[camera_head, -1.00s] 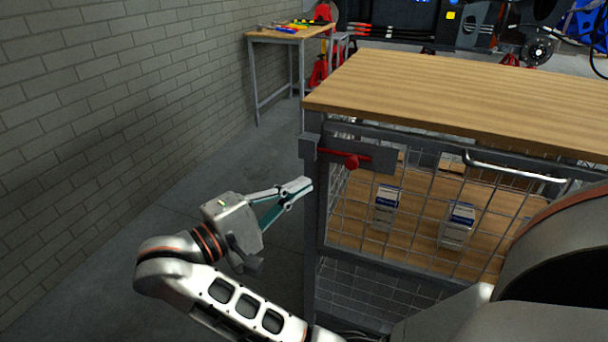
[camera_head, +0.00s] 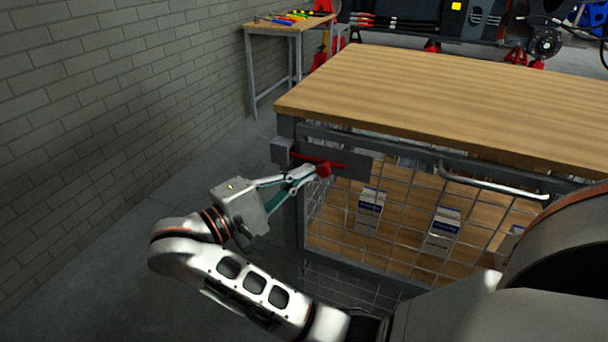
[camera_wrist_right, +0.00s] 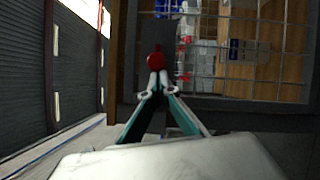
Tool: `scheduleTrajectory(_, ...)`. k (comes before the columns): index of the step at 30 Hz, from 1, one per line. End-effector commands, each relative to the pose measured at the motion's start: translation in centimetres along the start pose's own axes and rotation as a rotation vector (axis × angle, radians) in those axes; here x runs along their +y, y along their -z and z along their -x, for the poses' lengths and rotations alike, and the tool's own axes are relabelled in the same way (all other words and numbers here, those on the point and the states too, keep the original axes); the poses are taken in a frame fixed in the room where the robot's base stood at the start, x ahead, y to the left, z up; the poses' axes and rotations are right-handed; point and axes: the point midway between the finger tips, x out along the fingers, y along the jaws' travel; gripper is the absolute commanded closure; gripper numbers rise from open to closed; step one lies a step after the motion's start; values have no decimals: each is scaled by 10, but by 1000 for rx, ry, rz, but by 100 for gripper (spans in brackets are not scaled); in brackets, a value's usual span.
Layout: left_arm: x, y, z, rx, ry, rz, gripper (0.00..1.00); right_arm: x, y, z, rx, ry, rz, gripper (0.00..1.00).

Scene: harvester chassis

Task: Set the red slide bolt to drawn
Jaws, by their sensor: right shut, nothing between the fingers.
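The red slide bolt (camera_head: 324,169) is a thin red rod with a round knob, on a dark grey plate (camera_head: 352,164) at the cage's upper left corner. The rod's left end reaches the grey block (camera_head: 281,151) on the corner post. My right gripper (camera_head: 315,172) is shut and empty, its fingertips at the knob's left side. In the right wrist view, the knob (camera_wrist_right: 155,61) sits just beyond the closed fingertips (camera_wrist_right: 157,78); whether they touch it I cannot tell. My left gripper is not in view.
The wooden worktop (camera_head: 440,90) overhangs the mesh cage door (camera_head: 400,215), which has a metal handle (camera_head: 490,184). White and blue boxes (camera_head: 368,208) stand inside. A brick wall (camera_head: 100,110) is at left, with open floor between. A small tool table (camera_head: 290,27) stands behind.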

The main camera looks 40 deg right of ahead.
Motion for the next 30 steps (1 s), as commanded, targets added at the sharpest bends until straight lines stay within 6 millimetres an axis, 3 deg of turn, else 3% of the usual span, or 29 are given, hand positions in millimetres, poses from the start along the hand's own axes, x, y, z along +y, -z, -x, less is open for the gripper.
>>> scheduleTrajectory(13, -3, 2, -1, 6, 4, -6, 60, -1, -2, -1, 1, 0, 1, 100)
scheduleTrajectory(24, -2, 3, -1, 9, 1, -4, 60, -14, -44, -23, 0, 1, 2, 100)
scheduleTrajectory(30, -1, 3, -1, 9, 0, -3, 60, -14, -49, -25, -1, -1, 1, 100)
